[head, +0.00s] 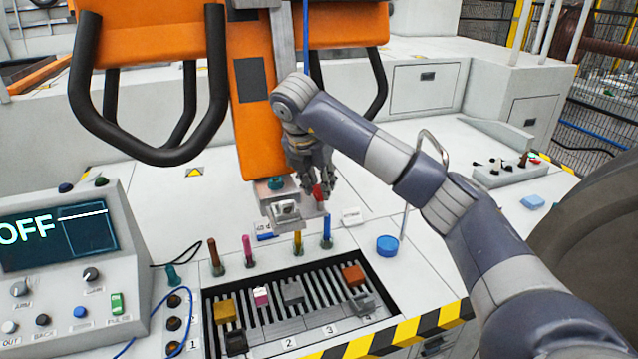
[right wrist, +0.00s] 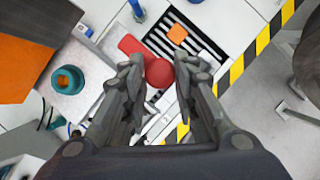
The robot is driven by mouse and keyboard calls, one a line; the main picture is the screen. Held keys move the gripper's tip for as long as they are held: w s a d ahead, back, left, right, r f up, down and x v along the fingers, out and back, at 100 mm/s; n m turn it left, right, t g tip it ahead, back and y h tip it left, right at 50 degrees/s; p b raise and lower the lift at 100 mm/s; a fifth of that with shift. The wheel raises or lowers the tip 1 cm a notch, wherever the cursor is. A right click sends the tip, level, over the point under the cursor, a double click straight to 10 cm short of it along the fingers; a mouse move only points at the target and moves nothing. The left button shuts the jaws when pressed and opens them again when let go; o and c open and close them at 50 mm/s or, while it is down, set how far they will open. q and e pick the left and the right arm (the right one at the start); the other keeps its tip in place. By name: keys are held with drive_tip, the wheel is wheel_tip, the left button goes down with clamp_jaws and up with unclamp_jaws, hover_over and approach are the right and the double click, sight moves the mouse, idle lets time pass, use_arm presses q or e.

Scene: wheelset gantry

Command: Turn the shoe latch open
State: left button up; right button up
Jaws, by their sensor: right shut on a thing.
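The shoe latch appears as a red lever with a round red knob (right wrist: 158,74) in the right wrist view. The knob sits between the two fingers of my right gripper (right wrist: 161,84), which is shut on it. In the head view my right gripper (head: 318,182) is at the lower end of the orange gantry column, and a bit of the red latch (head: 319,193) shows at its fingertips. The lever's flat part reaches up and left from the knob in the wrist view. Its pivot is not clear. My left gripper is not in view.
A slotted tray (head: 262,338) with small blocks lies below, with several coloured pegs behind it. A control box (head: 75,290) reading OFF stands left. Black tube handles (head: 85,95) hang at upper left. A blue round cap (head: 387,245) sits on the right worktop.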

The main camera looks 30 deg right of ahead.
drive_tip(key=shift+w+d+r, duration=0.1)
drive_tip(key=shift+r, duration=0.1)
drive_tip(key=o, duration=1)
drive_tip(key=shift+o, duration=0.4)
drive_tip(key=shift+f, duration=0.1)
drive_tip(key=v, duration=1.2)
